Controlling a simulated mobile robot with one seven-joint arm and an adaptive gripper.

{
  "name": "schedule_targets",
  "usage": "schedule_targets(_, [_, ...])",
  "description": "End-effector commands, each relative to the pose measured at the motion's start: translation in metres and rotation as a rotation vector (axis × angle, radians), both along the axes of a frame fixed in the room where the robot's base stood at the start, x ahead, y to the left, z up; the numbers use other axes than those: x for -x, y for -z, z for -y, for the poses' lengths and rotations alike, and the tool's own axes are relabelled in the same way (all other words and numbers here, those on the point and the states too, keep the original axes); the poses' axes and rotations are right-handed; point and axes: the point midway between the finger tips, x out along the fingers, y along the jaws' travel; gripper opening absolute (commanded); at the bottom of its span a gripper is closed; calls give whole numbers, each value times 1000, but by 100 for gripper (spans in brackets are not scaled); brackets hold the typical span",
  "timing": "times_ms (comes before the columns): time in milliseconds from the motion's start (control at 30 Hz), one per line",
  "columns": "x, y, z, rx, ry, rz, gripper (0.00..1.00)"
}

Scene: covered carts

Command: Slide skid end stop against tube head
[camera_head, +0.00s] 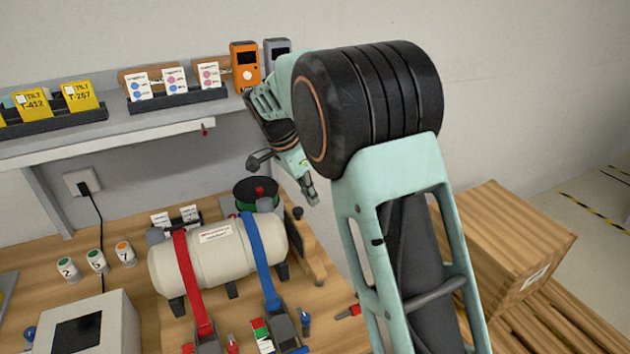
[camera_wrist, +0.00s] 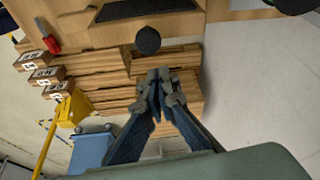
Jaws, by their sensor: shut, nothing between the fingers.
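The cream tube (camera_head: 207,258) lies on its side on the wooden bench, under a red strap (camera_head: 192,280) and a blue strap (camera_head: 258,262). Its head is the rounded right end. The wooden end stop (camera_head: 308,252), with a dark knob (camera_head: 297,213) on top, stands just right of the head; I cannot tell if they touch. My gripper (camera_head: 311,195) is above and slightly right of the knob, shut and empty. In the wrist view my gripper (camera_wrist: 160,76) points toward a round black knob (camera_wrist: 148,40), apparently the stop's.
A shelf (camera_head: 120,140) with card racks and an orange device (camera_head: 245,65) is behind my arm. A green-black spool (camera_head: 257,194) stands behind the tube. Ratchet buckles and tools lie in front. A wooden crate (camera_head: 505,248) on pallets is at right. My arm hides part of the bench.

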Motion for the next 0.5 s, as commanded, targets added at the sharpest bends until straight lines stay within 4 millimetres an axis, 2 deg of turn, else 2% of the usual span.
schedule_targets(200, [9, 2, -13, 3, 2, 0, 0])
schedule_targets(500, [10, 3, -15, 3, 2, 0, 0])
